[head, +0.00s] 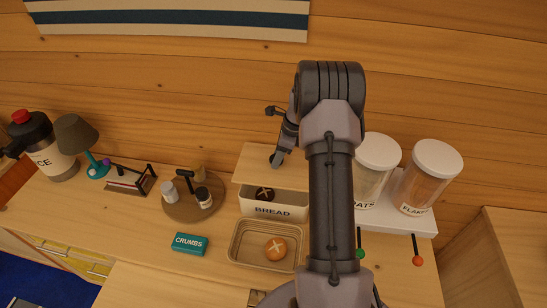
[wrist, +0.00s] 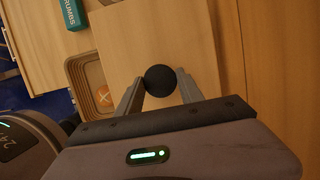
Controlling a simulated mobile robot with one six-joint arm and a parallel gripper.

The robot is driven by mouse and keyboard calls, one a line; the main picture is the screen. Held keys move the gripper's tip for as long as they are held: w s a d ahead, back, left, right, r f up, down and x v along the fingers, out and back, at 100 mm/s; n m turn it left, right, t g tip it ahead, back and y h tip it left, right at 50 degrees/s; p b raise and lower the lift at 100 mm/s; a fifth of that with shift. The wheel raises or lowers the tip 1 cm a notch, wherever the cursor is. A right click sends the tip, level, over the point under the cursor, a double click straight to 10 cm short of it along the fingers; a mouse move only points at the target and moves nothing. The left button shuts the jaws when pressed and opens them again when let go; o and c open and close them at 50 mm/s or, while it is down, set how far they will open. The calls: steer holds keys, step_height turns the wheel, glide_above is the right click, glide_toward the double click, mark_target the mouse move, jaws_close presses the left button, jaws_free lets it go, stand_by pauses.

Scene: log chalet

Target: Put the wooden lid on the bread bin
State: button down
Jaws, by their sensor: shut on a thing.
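The wooden lid (head: 252,164) is a flat pale board, held above the back of the bread bin. In the wrist view the lid (wrist: 140,45) fills the middle, with a round black knob (wrist: 160,79). My gripper (wrist: 160,88) is shut on this knob, one finger on each side. In the head view my gripper (head: 277,159) is over the lid, partly hidden by my arm. The white bread bin (head: 280,211), lettered BREAD, stands on the counter. Its front is open to view and a dark scored loaf (head: 264,194) shows inside. My arm hides the bin's right end.
A tan basket (head: 238,255) with a scored roll (head: 275,248) stands in front of the bin. A teal CRUMBS box (head: 189,244) and a round tray (head: 180,212) with shakers are to the left. Two jars (head: 430,178) on a white stand (head: 400,218) are to the right.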

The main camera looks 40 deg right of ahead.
steer(key=shift+s+f, duration=0.1)
steer(key=shift+s, duration=0.1)
steer(key=shift+s+a+f+b, duration=0.1)
steer(key=shift+a+f+b, duration=0.05)
steer(key=shift+f+b, duration=0.25)
step_height(320, 180, down, 6)
steer(key=b, duration=0.4)
steer(key=shift+f, duration=0.25)
steer(key=shift+f+b, duration=0.5)
steer(key=shift+b, duration=0.4)
stand_by(0.7)
stand_by(0.4)
steer(key=c, duration=0.7)
jaws_free()
